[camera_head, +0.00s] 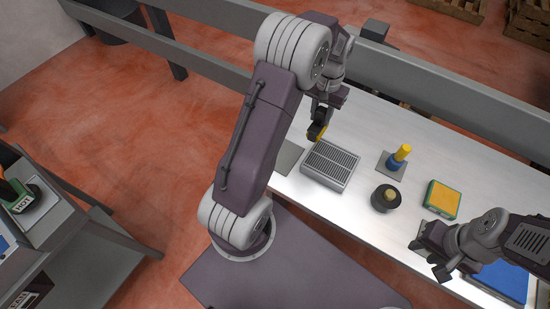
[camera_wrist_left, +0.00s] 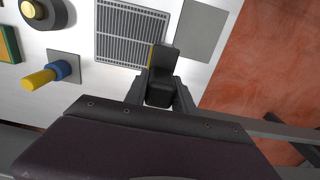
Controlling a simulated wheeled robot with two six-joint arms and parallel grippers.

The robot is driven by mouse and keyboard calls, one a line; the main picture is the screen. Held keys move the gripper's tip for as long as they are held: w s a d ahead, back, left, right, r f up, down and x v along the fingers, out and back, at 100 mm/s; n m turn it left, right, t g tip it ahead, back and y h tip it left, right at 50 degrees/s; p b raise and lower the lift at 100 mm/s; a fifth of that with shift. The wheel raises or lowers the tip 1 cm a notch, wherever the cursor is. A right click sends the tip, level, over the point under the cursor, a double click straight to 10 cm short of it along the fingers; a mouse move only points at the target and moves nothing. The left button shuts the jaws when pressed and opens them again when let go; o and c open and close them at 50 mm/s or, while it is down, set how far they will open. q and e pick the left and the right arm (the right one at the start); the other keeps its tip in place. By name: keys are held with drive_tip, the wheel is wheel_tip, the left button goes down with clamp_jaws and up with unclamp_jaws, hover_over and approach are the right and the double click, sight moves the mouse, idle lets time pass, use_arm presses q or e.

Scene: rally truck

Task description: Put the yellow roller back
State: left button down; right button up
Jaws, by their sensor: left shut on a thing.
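My left gripper (camera_head: 318,122) is shut on a small dark piece with a yellow edge, which I take to be the yellow roller (camera_head: 321,133). It is held above the table near the grey slatted tray (camera_head: 331,165). In the left wrist view the held piece (camera_wrist_left: 162,76) is mostly black, with a thin yellow strip on its left side; the rest of it is hidden. A bare grey square plate (camera_wrist_left: 200,30) lies beside the slatted tray (camera_wrist_left: 130,36). My right gripper (camera_head: 428,257) appears open and empty over the table's near right part.
A blue and yellow upright piece (camera_head: 400,154) stands on another grey plate. A round black pot (camera_head: 385,198) and a green-edged yellow pad (camera_head: 441,199) are nearby. A blue panel (camera_head: 505,280) lies under my right arm. A grey rail (camera_head: 440,98) runs along the far edge.

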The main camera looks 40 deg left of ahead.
use_arm(q)
drive_tip(key=shift+d+r, duration=0.2)
drive_tip(key=shift+d, duration=0.25)
drive_tip(key=shift+s+a+f, duration=0.1)
drive_tip(key=shift+a+f, duration=0.15)
drive_tip(key=shift+a, duration=0.4)
drive_tip(key=s+a+f, duration=0.2)
drive_tip(key=f, duration=0.1)
drive_tip(key=s+a+f+p, duration=0.1)
drive_tip(key=s+a+f, duration=0.4)
drive_tip(key=s+f, duration=0.1)
drive_tip(key=f, duration=0.1)
drive_tip(key=shift+s+a+p, duration=0.15)
drive_tip(key=shift+s+p, duration=0.1)
drive_tip(key=shift+p, duration=0.15)
drive_tip(key=shift+a+f, duration=0.1)
drive_tip(key=shift+f, duration=0.15)
drive_tip(key=c, duration=1)
unclamp_jaws()
drive_tip(key=shift+c, duration=0.2)
use_arm(e)
drive_tip(key=shift+s+d+r, duration=0.1)
drive_tip(key=shift+r, duration=0.6)
